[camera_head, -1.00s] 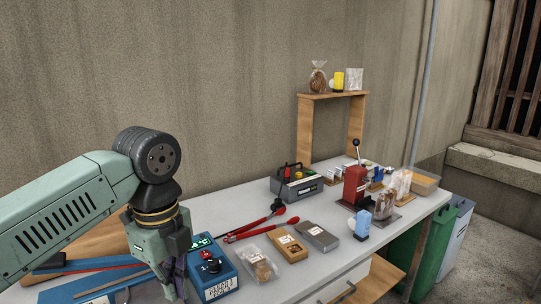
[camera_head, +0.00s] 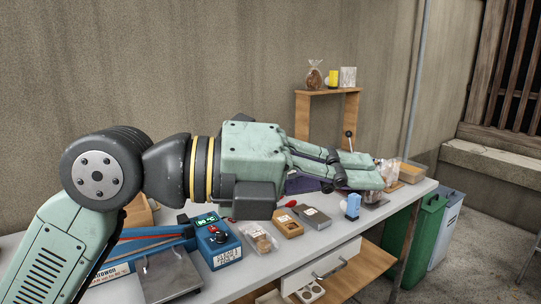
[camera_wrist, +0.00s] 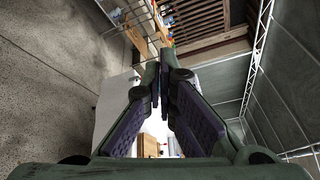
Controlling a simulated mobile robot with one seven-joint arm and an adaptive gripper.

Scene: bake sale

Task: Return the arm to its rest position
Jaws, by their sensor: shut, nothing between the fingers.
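My gripper (camera_head: 376,172) is shut and empty. In the head view it is level above the table and points to the right, with its fingers at the table's right part. In the wrist view the fingers of my gripper (camera_wrist: 163,82) come together at the tips with nothing between them.
A wooden shelf (camera_head: 301,118) stands behind. Green (camera_head: 417,233) and grey bins stand at right.

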